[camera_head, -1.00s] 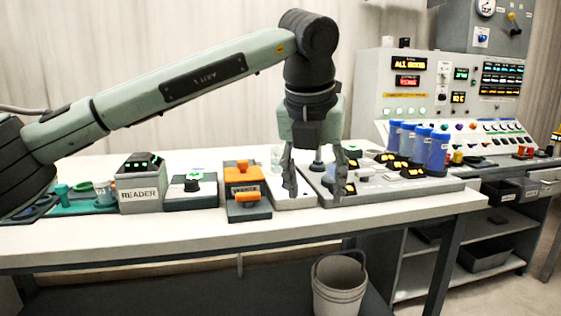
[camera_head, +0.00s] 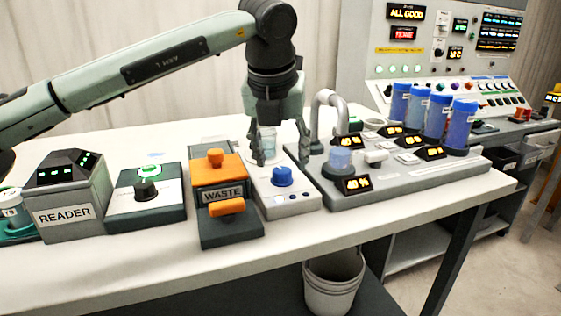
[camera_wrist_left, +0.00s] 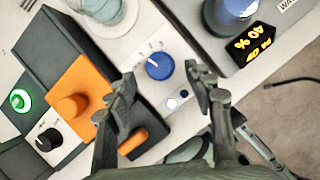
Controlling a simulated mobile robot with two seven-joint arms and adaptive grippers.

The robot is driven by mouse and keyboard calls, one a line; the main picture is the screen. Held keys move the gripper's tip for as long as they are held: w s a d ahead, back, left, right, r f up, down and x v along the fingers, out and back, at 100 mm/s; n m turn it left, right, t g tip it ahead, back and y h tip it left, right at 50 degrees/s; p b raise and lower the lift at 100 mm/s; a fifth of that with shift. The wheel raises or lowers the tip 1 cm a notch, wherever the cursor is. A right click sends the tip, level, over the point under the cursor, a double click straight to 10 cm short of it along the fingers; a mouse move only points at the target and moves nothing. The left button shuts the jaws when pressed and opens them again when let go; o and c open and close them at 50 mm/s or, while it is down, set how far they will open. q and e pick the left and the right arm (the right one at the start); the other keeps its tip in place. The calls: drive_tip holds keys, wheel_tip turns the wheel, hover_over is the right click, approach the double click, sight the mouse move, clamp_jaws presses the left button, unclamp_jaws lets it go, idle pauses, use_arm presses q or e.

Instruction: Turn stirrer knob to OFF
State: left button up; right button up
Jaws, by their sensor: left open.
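The stirrer is a white box with a blue knob (camera_head: 282,176) on its near part. The knob also shows in the wrist view (camera_wrist_left: 159,66), with a white mark towards its upper left. A clear beaker (camera_head: 267,139) stands on the stirrer's far part, partly behind a finger. My left gripper (camera_head: 281,157) points down above the stirrer, open and empty. In the wrist view its fingertips (camera_wrist_left: 160,80) appear on either side of the knob, apart from it. My right gripper is in neither view.
Left of the stirrer is an orange waste unit (camera_head: 220,170), then a black-knobbed box (camera_head: 147,205) and a reader (camera_head: 72,200). Right is a grey tank unit (camera_head: 400,178) with a curved pipe (camera_head: 331,105) and blue cylinders. The bench front (camera_head: 150,260) is clear.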

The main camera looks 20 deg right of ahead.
sight(282, 170)
use_arm(q)
drive_tip(key=shift+x, duration=1.15)
drive_tip(key=shift+w+d+f, duration=0.1)
drive_tip(key=shift+w+f, duration=0.1)
drive_tip(key=shift+f, duration=0.25)
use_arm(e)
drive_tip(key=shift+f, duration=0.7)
use_arm(q)
drive_tip(key=shift+c, duration=0.4)
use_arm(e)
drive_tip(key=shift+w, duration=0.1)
use_arm(q)
drive_tip(key=c, duration=1.1)
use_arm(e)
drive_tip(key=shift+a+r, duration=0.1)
